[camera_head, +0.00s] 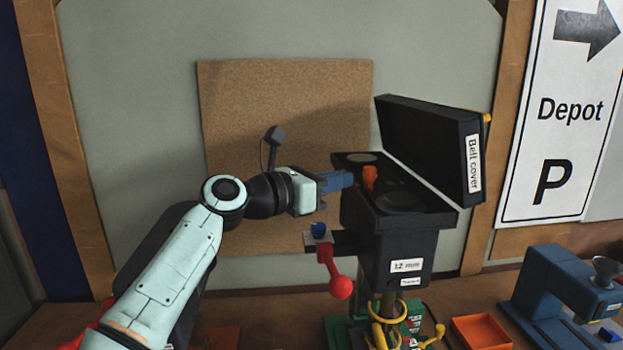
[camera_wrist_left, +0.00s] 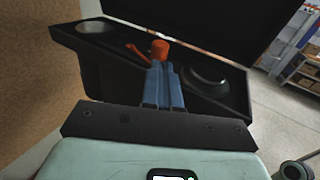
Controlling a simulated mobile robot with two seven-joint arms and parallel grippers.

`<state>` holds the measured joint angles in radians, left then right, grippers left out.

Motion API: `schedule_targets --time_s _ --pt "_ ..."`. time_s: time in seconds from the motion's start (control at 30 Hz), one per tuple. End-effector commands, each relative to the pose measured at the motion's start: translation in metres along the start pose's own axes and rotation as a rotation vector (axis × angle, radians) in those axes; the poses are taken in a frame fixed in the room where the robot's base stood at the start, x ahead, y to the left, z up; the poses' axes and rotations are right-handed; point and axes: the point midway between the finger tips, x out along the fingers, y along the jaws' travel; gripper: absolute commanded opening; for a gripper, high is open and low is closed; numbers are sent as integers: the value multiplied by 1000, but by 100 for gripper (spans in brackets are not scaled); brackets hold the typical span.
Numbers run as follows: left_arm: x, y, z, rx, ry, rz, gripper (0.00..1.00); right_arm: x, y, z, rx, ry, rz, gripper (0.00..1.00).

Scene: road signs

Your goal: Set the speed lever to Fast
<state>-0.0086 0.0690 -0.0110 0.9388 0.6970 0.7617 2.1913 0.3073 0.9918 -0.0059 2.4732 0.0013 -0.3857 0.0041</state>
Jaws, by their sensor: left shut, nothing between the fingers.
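The black drill press head (camera_head: 400,235) stands right of centre with its belt cover (camera_head: 425,145) tilted open. Inside the open top is an orange lever (camera_head: 370,176). In the left wrist view the lever shows an orange knob (camera_wrist_left: 159,49) and a thin orange arm (camera_wrist_left: 137,53) slanting to the left. My left gripper (camera_head: 350,180) reaches in from the left, its blue fingers shut and empty, tips right beside the orange lever. In the left wrist view the fingertips (camera_wrist_left: 160,68) lie just below the knob. I cannot tell whether they touch it. No Fast marking is readable. My right gripper is not in view.
A red-knobbed handle (camera_head: 341,287) hangs below the head's left side. The raised cover bounds the space behind and right of the lever. A blue machine (camera_head: 565,290) and an orange tray (camera_head: 480,332) stand at the lower right. A cork board (camera_head: 280,100) is behind.

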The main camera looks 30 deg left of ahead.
Motion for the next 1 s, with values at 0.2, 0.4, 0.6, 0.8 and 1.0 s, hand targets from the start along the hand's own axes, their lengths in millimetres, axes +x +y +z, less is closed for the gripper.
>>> schedule_targets --time_s 0.2,0.4,0.6,0.8,1.0 --pt "30 0 1 -1 0 0 0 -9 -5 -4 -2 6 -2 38" --pt "37 0 0 0 0 1 0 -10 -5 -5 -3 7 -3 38" --pt "37 0 0 0 0 1 0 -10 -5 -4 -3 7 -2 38" --pt "40 -7 2 -1 0 -2 0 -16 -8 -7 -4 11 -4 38" --pt "44 -13 3 0 -2 1 0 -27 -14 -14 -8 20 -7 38"
